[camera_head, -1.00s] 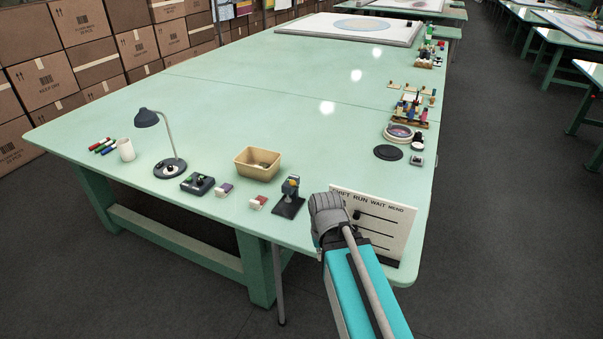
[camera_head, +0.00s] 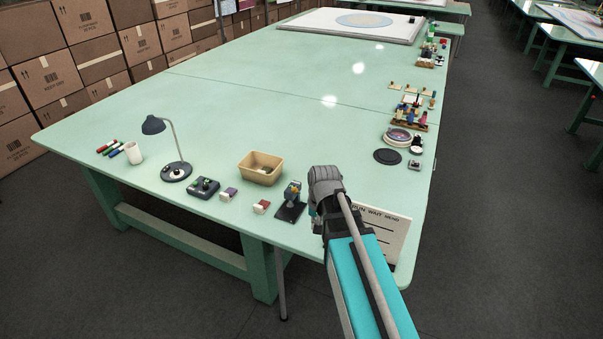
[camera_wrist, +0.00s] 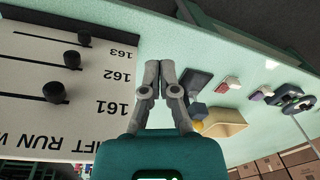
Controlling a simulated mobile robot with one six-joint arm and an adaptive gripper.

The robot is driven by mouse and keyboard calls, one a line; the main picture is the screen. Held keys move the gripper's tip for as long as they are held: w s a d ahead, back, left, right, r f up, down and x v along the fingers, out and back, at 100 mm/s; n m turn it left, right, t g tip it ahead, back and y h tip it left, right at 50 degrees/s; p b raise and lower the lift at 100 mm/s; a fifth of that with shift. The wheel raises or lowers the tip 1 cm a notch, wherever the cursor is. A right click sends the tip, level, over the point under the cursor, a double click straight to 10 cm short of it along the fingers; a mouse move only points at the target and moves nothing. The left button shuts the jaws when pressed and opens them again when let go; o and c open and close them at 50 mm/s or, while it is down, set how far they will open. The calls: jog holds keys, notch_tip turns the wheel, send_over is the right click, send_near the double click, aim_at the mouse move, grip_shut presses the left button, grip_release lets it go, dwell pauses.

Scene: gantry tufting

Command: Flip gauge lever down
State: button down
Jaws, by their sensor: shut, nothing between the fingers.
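The gauge (camera_head: 291,201) stands near the front edge of the green table, on a dark base with a blue-grey upper part and a yellow-orange patch. It also shows in the wrist view (camera_wrist: 194,82), just right of the fingers. Its lever is too small to make out, so I cannot tell its position. My gripper (camera_wrist: 160,68) is shut and empty, its fingertips close together and apparently beside the gauge; I cannot tell whether they touch it. In the head view the fingers are mostly hidden behind my wrist, right of the gauge.
A white board (camera_head: 388,233) with black pegs and numbered rows is close to my gripper, partly covered by my arm. Left of the gauge are a red-and-white block (camera_head: 261,207), a tan bin (camera_head: 260,168), a control box (camera_head: 204,187) and a lamp (camera_head: 176,172). The table's middle is clear.

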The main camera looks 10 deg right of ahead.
jog(key=w+d+r+m+t+y+p, duration=0.1)
jog(key=w+r+m+p, duration=0.3)
jog(key=w, duration=0.6)
jog(key=w+d+r+m+y+p, duration=0.1)
jog(key=w+d+r+m+p, duration=0.2)
jog(key=w+r, duration=0.3)
jog(key=w+m+p, duration=0.1)
jog(key=w, duration=0.3)
jog(key=shift+d+r+t, duration=0.15)
jog(key=shift+d+t, duration=0.15)
jog(key=shift+t, duration=0.1)
jog(key=shift+w+f, duration=0.15)
jog(key=shift+f, duration=0.05)
jog(key=b, duration=1)
send_near(297, 191)
jog(key=w+d+f, duration=0.2)
jog(key=w+f, duration=0.2)
jog(key=shift+s+a+f+b, duration=0.25)
jog(key=shift+a+f+b, duration=0.25)
jog(key=shift+a+f, duration=0.25)
jog(key=shift+s+a+f+b, duration=0.2)
jog(key=shift+a+f+b, duration=0.3)
jog(key=shift+a+f, duration=0.2)
jog(key=shift+d, duration=0.1)
